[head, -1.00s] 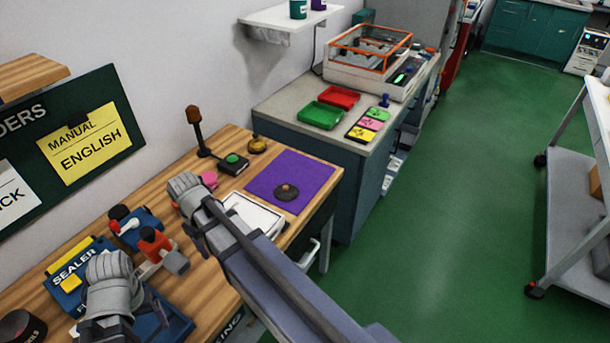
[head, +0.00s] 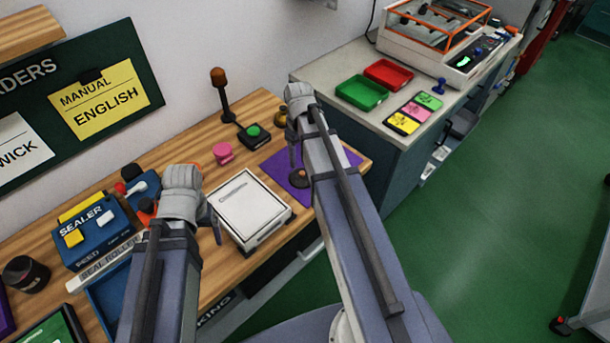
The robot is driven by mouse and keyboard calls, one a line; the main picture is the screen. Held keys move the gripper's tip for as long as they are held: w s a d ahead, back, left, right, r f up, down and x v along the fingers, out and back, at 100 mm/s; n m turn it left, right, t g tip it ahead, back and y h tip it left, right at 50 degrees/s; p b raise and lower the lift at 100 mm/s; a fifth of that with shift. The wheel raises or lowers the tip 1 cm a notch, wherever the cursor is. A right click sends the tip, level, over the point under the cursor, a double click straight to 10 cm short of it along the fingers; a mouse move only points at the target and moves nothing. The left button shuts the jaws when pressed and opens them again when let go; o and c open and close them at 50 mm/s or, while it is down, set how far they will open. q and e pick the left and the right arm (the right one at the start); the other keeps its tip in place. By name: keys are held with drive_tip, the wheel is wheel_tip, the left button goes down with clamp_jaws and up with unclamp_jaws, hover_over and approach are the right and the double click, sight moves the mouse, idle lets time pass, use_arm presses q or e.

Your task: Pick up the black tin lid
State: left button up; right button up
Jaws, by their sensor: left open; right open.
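A dark round lid with a brownish knob (head: 300,179), which looks like the black tin lid, lies on the purple mat (head: 346,158) at the right end of the wooden bench. My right gripper (head: 294,155) is open, pointing down just above and beside the lid; its arm covers part of the mat. I cannot tell whether a finger touches the lid. My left gripper (head: 212,224) is open and empty near the left edge of a white box-like device (head: 250,208), and its arm hides part of the bench.
A pink object (head: 223,153), a green-button box (head: 253,135), a lamp post (head: 222,95) and a brass-coloured item (head: 281,112) stand behind the mat. A blue sealer (head: 92,232) and dark jar (head: 25,274) are at left. Red (head: 388,74) and green trays (head: 361,92) sit on the side counter.

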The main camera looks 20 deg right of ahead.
sight(302, 173)
use_arm(q)
drive_tip(key=shift+f+b, duration=3.65)
drive_tip(key=shift+f, duration=0.25)
use_arm(e)
drive_tip(key=shift+d+f, duration=0.15)
drive_tip(key=shift+f, duration=1.8)
drive_tip(key=shift+d+f, duration=0.15)
drive_tip(key=shift+f, duration=1.8)
use_arm(q)
drive_tip(key=shift+r, duration=0.15)
use_arm(e)
drive_tip(key=shift+r, duration=0.1)
drive_tip(key=shift+c, duration=0.2)
clamp_jaws()
